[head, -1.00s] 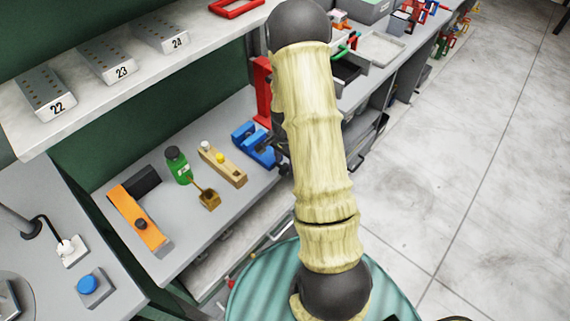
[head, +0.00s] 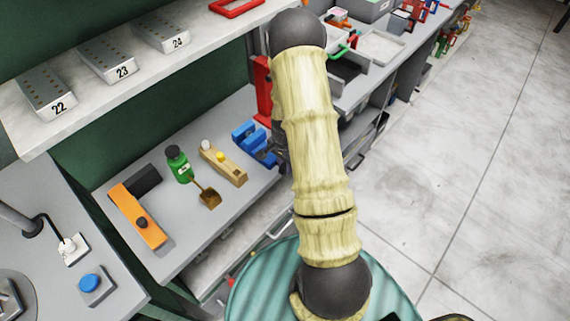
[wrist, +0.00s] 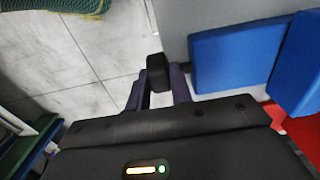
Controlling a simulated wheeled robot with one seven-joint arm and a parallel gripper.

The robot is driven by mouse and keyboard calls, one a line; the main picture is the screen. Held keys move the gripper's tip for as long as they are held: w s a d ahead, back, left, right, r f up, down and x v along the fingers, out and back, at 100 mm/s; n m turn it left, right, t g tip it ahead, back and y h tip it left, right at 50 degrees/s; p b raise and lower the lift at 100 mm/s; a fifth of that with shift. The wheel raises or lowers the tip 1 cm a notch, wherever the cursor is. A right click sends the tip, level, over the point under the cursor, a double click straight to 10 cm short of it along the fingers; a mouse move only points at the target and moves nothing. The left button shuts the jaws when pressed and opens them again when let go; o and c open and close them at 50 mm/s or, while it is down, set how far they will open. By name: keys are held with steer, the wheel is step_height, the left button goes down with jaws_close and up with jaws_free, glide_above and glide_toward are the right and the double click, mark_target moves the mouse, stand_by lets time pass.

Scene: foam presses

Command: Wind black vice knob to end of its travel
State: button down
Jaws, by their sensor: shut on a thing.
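The blue vice (head: 249,137) stands on the grey bench left of my arm in the head view. Its right part is covered by my arm. In the wrist view the blue vice blocks (wrist: 235,55) fill the upper right. The black vice knob (wrist: 154,66) shows between the two fingers of my gripper (wrist: 157,82), which is shut on it. The knob sticks out past the fingertips.
A shelf (head: 190,68) overhangs the bench. Open floor lies to the right.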

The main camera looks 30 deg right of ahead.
steer(key=shift+a+f, duration=0.1)
steer(key=shift+s+a+h+b, duration=0.1)
steer(key=shift+a+h+b, duration=0.05)
steer(key=shift+h+b, duration=0.65)
steer(key=shift+s+a+f+t+h+b, duration=0.15)
steer(key=shift+t+h+b, duration=0.35)
steer(key=shift+h, duration=0.2)
steer(key=shift+a+h+b, duration=0.1)
steer(key=shift+h+b, duration=0.2)
steer(key=shift+h, duration=0.4)
steer(key=c, duration=1.2)
jaws_free()
steer(key=shift+c, duration=0.2)
steer(key=shift+t, duration=0.3)
